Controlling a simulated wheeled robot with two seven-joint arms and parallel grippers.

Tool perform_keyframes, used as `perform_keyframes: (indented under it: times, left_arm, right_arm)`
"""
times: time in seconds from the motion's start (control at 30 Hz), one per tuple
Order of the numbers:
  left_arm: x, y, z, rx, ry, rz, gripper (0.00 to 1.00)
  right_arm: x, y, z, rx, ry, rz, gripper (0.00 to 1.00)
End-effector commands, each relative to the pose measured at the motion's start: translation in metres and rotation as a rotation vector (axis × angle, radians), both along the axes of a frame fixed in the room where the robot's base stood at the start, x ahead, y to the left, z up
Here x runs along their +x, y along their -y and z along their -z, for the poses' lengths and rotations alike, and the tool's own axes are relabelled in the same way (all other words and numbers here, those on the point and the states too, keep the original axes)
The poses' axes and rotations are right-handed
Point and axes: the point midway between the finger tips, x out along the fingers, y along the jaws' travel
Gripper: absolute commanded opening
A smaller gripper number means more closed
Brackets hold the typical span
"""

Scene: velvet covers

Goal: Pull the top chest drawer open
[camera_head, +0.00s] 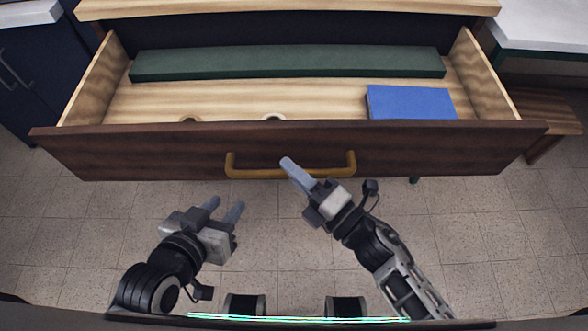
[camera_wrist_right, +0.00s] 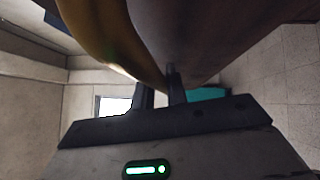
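The top chest drawer has a dark brown wooden front (camera_head: 130,150) and stands pulled out, its inside showing in the head view. A curved yellow-brown handle (camera_head: 250,171) is at the middle of its front. My right gripper (camera_head: 290,166) is at the handle, its fingers crossing the bar just right of the middle. In the right wrist view the handle (camera_wrist_right: 98,28) runs down between the two close fingers (camera_wrist_right: 161,90), which look shut on it. My left gripper (camera_head: 224,207) is open and empty, below and left of the handle, apart from the drawer.
Inside the drawer lie a long dark green block (camera_head: 290,63), a blue flat box (camera_head: 410,102) and two small round items (camera_head: 273,118) near the front. A wooden stool or bench (camera_head: 540,115) stands right of the chest. Tiled floor is clear below.

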Motion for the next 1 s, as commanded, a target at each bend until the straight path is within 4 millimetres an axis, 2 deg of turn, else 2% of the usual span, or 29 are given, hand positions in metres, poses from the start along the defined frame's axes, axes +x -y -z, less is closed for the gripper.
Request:
perform_keyframes:
  times: [0.03, 0.1, 0.67, 0.83, 1.0]
  left_arm:
    - [0.0, 0.0, -0.001, 0.0, 0.002, 0.0, 0.36]
    - [0.0, 0.0, -0.001, 0.0, 0.002, 0.0, 0.36]
    - [0.0, 0.0, 0.001, -0.001, -0.001, 0.0, 0.36]
    - [0.0, 0.0, 0.004, 0.0, -0.002, 0.0, 0.36]
    - [0.0, 0.0, 0.008, 0.002, 0.0, 0.0, 0.36]
  right_arm:
    - [0.001, 0.001, 0.0, -0.002, 0.001, 0.002, 0.2]
    - [0.001, 0.001, 0.0, -0.002, 0.001, 0.002, 0.36]
    - [-0.002, 0.004, 0.001, -0.001, -0.001, 0.002, 0.36]
    - [-0.02, 0.022, 0.006, -0.003, -0.004, 0.002, 0.36]
    - [-0.048, 0.053, 0.013, -0.003, -0.005, 0.002, 0.36]
